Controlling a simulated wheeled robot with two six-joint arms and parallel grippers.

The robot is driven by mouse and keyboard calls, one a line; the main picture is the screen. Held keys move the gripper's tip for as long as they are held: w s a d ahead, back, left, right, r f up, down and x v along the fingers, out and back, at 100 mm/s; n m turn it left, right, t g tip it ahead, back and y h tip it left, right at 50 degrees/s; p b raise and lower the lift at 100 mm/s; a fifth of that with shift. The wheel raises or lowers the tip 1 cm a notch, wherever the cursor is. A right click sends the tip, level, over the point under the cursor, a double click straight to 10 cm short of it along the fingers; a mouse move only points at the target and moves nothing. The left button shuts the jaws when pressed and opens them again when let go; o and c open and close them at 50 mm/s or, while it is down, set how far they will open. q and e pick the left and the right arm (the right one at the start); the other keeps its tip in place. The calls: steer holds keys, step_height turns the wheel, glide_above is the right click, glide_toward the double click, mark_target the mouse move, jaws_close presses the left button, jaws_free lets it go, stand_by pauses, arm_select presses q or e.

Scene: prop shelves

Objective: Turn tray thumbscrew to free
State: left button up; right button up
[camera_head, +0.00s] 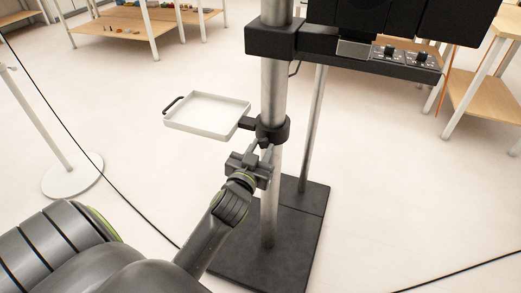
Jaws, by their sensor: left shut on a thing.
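A white tray (207,112) with a dark handle at its left end is held out to the left of a metal pole (273,88) by a black collar clamp (272,129). My left gripper (262,148) reaches up from below to the front of the collar. Its fingers are shut on the tray thumbscrew, which is mostly hidden between them. The tray looks level and empty. My right gripper is not in view.
A black bracket (345,57) with knobs and dark panels is fixed higher on the pole. The pole stands on a black base plate (268,245). A thinner pole stands behind it. Wooden shelves (120,22) stand at the back.

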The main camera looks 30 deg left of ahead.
arm_select(q)
steer(key=shift+f, duration=0.1)
stand_by(0.3)
steer(key=o, duration=1)
steer(key=shift+p+v, duration=4.4)
steer(key=shift+v, duration=4.3)
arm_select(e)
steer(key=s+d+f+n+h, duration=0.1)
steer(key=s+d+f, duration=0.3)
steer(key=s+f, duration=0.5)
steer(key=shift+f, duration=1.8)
arm_select(q)
steer(key=shift+d, duration=0.1)
